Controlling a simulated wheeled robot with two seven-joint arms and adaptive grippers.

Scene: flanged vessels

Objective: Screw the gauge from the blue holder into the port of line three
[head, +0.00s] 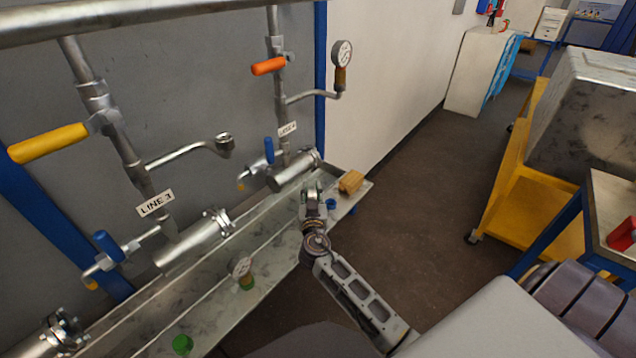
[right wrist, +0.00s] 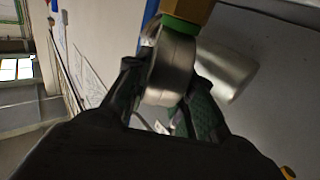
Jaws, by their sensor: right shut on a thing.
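My right gripper (head: 313,190) is over the far end of the metal tray. In the right wrist view it is shut on the gauge (right wrist: 172,70), a round steel body seen nearly edge-on between the fingers. A green band and a brass-coloured part show above that body. The dial face is hidden. A small blue piece (head: 330,203), apparently the blue holder, is beside the gripper, partly covered. The port of line three (head: 223,143) is an upturned open fitting on a bent pipe, left of the gripper and apart from it. My left gripper is not in view.
Another gauge (head: 240,267) stands in a green holder on the tray; a second green holder (head: 182,345) is empty. Line four's gauge (head: 342,54) is mounted. Valve handles, yellow (head: 48,143) and blue (head: 108,246), stick out near line three. A tan block (head: 350,182) is at the tray's end.

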